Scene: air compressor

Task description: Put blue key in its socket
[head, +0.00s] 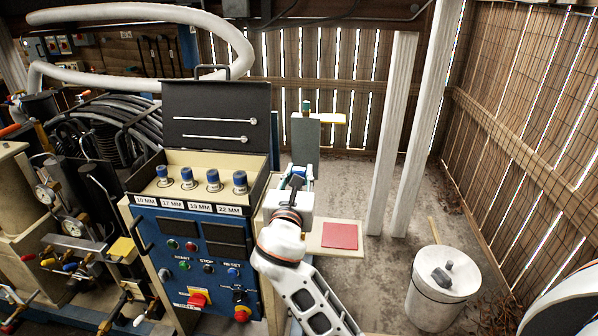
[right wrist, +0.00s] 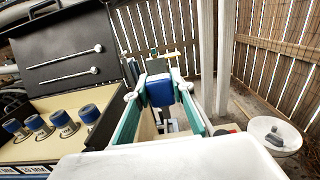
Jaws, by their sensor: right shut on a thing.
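My right gripper (head: 296,180) is beside the right edge of the open tool box, in front of a grey post. In the right wrist view its fingers (right wrist: 161,88) are closed on a blue block-shaped piece (right wrist: 160,92), which I take to be the blue key. The piece is held above the ground; its lower part is hidden. In the head view my gripper mostly covers it. Several blue-topped cylinders (head: 213,181) stand upright in the tool box above size labels (head: 200,207). I cannot tell which place is the key's socket. My left gripper is not in view.
The black lid (head: 216,105) stands open behind the blue control panel (head: 205,262). The grey post (head: 305,142) has a green top and yellow bar. A red pad (head: 340,235) lies on a pale board. A white bucket (head: 425,303) and pale upright posts (head: 392,130) stand to the right.

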